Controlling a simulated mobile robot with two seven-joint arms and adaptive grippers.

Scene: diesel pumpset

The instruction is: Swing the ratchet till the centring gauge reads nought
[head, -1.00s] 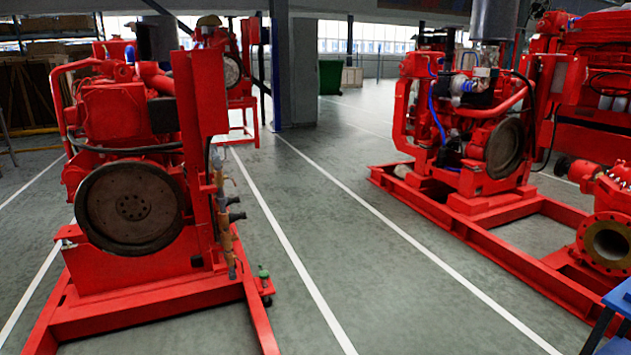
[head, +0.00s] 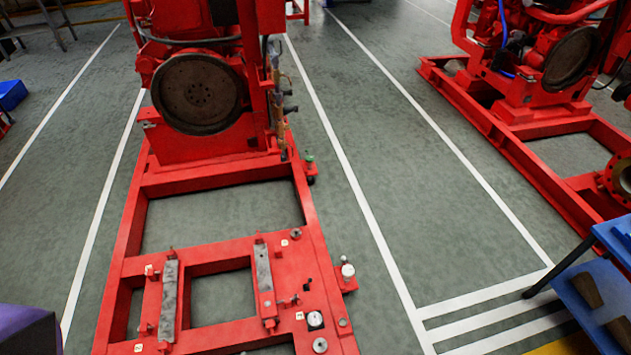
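A small round white-faced dial (head: 315,319), which looks like the centring gauge, sits on the near right part of the red base frame (head: 128,235). Its reading is too small to make out. A small black piece (head: 307,284) lies just above it; I cannot tell whether it is the ratchet. A white-topped knob (head: 347,271) stands on a bracket at the frame's right side. Two grey bars (head: 168,300) (head: 264,281) lie on the frame's cross-members. Neither of my grippers is in view.
The red engine with its dark flywheel (head: 198,93) stands at the far end of the frame. Another red pumpset (head: 510,130) is at right. A blue table (head: 590,300) with brown pieces stands at lower right. The floor between is clear, with white lines.

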